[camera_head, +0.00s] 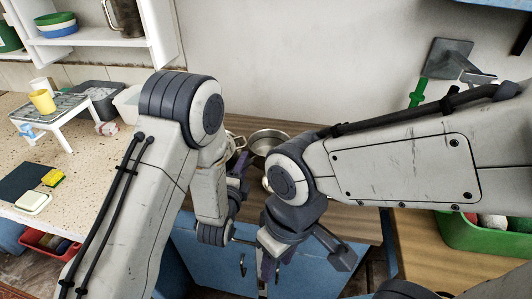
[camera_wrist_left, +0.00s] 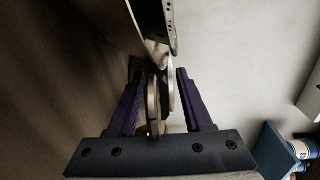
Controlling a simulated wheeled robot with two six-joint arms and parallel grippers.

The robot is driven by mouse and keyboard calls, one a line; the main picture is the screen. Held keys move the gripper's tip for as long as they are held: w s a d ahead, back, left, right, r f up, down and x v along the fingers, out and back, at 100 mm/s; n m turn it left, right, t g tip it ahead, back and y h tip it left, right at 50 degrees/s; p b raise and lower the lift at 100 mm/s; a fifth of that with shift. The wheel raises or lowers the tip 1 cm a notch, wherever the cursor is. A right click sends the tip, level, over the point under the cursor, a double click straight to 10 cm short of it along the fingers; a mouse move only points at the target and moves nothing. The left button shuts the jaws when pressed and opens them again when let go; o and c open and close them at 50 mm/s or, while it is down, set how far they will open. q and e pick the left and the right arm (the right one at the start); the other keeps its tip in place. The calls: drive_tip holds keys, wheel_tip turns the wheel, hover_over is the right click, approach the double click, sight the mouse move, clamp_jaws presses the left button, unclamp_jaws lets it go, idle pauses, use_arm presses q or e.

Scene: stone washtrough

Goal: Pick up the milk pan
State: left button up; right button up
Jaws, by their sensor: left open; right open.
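A round metal pan (camera_head: 270,139), likely the milk pan, stands on the brown wooden counter behind my arms; its lower front is partly covered by them. A second metal vessel (camera_head: 236,143) shows beside it, mostly hidden by my left arm. My left gripper (camera_head: 240,166) is open close to these pans. In the left wrist view, thin pale bars like handles or rims (camera_wrist_left: 154,102) stand between the open fingers of the left gripper (camera_wrist_left: 159,74); which pan they belong to is unclear. My right gripper (camera_head: 275,264) is open and empty, low in front of the blue cabinet.
On the left speckled counter are a small white rack (camera_head: 60,112) with a yellow cup (camera_head: 42,101), a grey bin (camera_head: 100,95) and a yellow sponge (camera_head: 53,177). A green crate (camera_head: 482,236) stands at the right.

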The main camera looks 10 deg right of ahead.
use_arm(q)
drive_tip(key=shift+d, duration=0.4)
drive_tip(key=shift+c, duration=1.2)
drive_tip(key=shift+d, duration=0.2)
clamp_jaws()
